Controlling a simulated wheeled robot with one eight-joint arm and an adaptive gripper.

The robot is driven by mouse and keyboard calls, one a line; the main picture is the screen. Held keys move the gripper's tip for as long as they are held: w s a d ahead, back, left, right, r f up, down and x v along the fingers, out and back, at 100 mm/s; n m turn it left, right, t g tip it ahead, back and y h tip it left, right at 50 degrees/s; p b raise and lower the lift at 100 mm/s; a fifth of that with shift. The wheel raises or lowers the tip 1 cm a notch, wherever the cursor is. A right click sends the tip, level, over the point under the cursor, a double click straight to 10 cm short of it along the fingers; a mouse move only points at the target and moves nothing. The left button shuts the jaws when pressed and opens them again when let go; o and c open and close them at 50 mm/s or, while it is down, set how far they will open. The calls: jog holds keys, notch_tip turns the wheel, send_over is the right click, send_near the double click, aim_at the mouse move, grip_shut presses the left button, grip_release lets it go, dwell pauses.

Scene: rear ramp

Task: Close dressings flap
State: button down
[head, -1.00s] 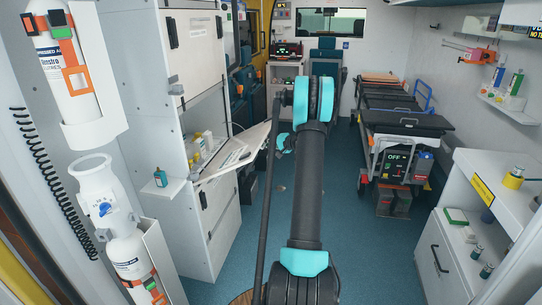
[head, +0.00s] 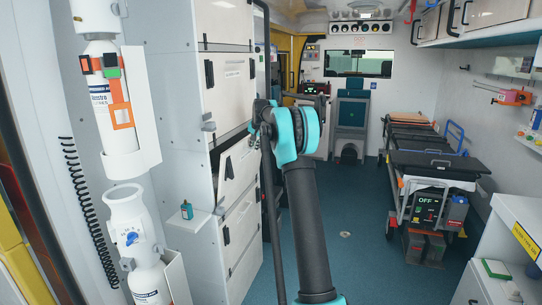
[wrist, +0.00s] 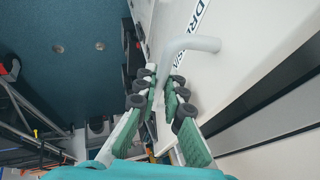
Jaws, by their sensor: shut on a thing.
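The dressings flap (head: 238,168) is a pale panel in the cabinet on the left in the head view. It stands almost upright, tilted a little outward, with a narrow dark gap along its upper left edge. In the wrist view the flap's white face (wrist: 235,65) bears a partly visible "DRESS..." label, and a pale bent handle (wrist: 190,45) stands out from it. My gripper (wrist: 160,88) has its green and white fingers closed around the handle. In the head view my arm hides the gripper and the flap's right side.
Closed cabinet panels sit above and below the flap. A small teal bottle (head: 186,210) stands on a ledge beside the cabinet. Gas cylinders (head: 112,100) are mounted at far left. A stretcher (head: 430,160) stands at right. The blue floor (head: 345,265) between is clear.

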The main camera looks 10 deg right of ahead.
aim_at(247, 143)
jog(key=w+a, duration=0.1)
jog(key=w+a+r, duration=0.1)
jog(key=a, duration=0.1)
jog(key=shift+w+g+h, duration=0.15)
jog(key=shift+g+h, duration=0.15)
jog(key=shift+w+a+r, duration=0.15)
jog(key=shift+w+a, duration=0.45)
jog(key=shift+a, duration=0.3)
jog(key=c, duration=1.9)
grip_release()
jog(key=shift+w+a, duration=0.1)
jog(key=shift+a, duration=0.05)
jog(key=v, duration=1.2)
